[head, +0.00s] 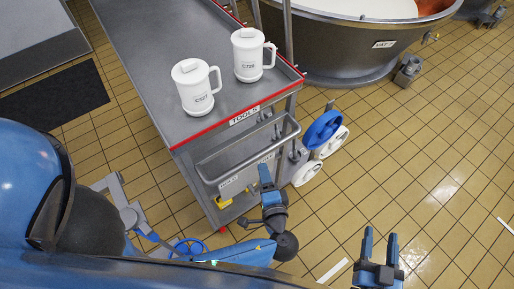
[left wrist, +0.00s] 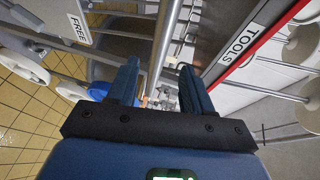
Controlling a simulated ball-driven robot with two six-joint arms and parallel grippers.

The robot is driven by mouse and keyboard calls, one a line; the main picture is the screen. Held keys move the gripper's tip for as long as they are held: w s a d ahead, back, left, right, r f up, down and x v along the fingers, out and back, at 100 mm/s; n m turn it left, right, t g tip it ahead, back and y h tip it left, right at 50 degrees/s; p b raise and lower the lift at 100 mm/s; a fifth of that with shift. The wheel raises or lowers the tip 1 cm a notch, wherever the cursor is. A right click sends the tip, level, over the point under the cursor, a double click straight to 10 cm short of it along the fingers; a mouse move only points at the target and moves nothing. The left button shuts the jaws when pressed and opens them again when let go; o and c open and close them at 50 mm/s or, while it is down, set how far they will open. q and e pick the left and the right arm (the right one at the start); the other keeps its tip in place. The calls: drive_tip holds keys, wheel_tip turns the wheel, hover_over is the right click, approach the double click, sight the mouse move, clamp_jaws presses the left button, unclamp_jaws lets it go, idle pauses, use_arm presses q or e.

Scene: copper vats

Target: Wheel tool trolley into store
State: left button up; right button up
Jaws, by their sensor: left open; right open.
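The tool trolley is a grey metal cart with a red-edged top (head: 160,60), a TOOLS label (head: 244,115) and a push handle (head: 240,163) at its near end. My left gripper (head: 266,176) is open at the handle, below its bar in the head view. In the left wrist view the handle bar (left wrist: 163,50) runs between the two open fingers (left wrist: 158,82); whether they touch it is unclear. My right gripper (head: 380,245) is open and empty over the floor, right of the trolley. The store is not identifiable.
Two white lidded mugs (head: 196,93) (head: 247,62) stand on the trolley top. A blue-and-white wheel group (head: 322,130) sits by its right side. A large vat (head: 345,50) stands behind right. A dark mat (head: 55,97) lies left. Tiled floor at right is mostly clear.

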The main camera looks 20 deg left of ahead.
sight(259, 159)
use_arm(q)
drive_tip(key=p+x, duration=0.1)
drive_tip(key=x, duration=0.8)
drive_tip(key=shift+w+a, duration=0.1)
drive_tip(key=shift+w, duration=0.05)
drive_tip(key=shift+w+a+f+p, duration=0.25)
drive_tip(key=shift+w+p, duration=0.05)
drive_tip(key=shift+w, duration=0.25)
clamp_jaws()
